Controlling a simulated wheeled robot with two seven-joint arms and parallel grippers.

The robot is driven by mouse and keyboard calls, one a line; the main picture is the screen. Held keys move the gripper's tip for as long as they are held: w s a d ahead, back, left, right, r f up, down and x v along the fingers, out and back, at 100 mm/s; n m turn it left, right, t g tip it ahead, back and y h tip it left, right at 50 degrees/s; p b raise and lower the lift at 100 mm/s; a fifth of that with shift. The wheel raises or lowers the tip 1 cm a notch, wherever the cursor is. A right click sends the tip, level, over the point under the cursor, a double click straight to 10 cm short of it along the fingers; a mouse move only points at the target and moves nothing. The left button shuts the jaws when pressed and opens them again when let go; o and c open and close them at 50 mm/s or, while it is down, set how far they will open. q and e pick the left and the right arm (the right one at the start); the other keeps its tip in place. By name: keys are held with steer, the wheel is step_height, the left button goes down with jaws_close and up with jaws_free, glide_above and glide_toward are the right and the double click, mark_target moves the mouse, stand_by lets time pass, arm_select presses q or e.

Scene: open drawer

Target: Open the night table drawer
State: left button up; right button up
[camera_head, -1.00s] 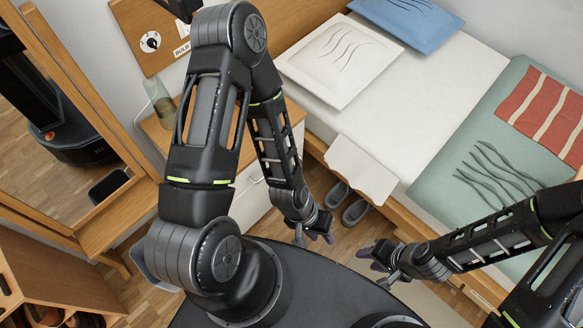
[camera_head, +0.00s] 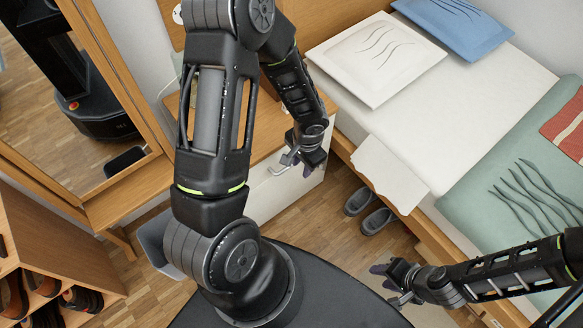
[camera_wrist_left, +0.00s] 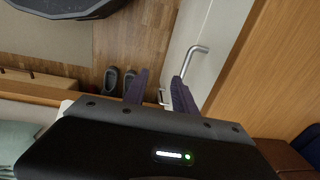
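The night table (camera_head: 262,146) has a wooden top and a white drawer front (camera_head: 272,196), partly hidden behind my left arm. The drawer looks closed. A silver bar handle (camera_head: 284,161) shows beside my left gripper (camera_head: 298,169). In the left wrist view, the handle (camera_wrist_left: 190,60) sticks out from the white front (camera_wrist_left: 213,38), and the right finger covers part of it. The left gripper's fingers (camera_wrist_left: 161,90) are apart, with the visible bar near the right finger; contact cannot be told. My right gripper (camera_head: 388,282) is open and empty above the floor.
The bed (camera_head: 455,105) with pillows stands to the right of the night table. Grey slippers (camera_head: 368,212) lie on the floor beside it. A mirror (camera_head: 70,90) and a shoe shelf (camera_head: 60,235) stand to the left.

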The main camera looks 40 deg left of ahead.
arm_select(q)
steer(key=shift+y, duration=0.6)
steer(key=a, duration=0.1)
steer(key=w+a, duration=0.1)
steer(key=a+r, duration=0.1)
steer(key=shift+w+a, duration=0.35)
arm_select(e)
steer(key=shift+f, duration=0.35)
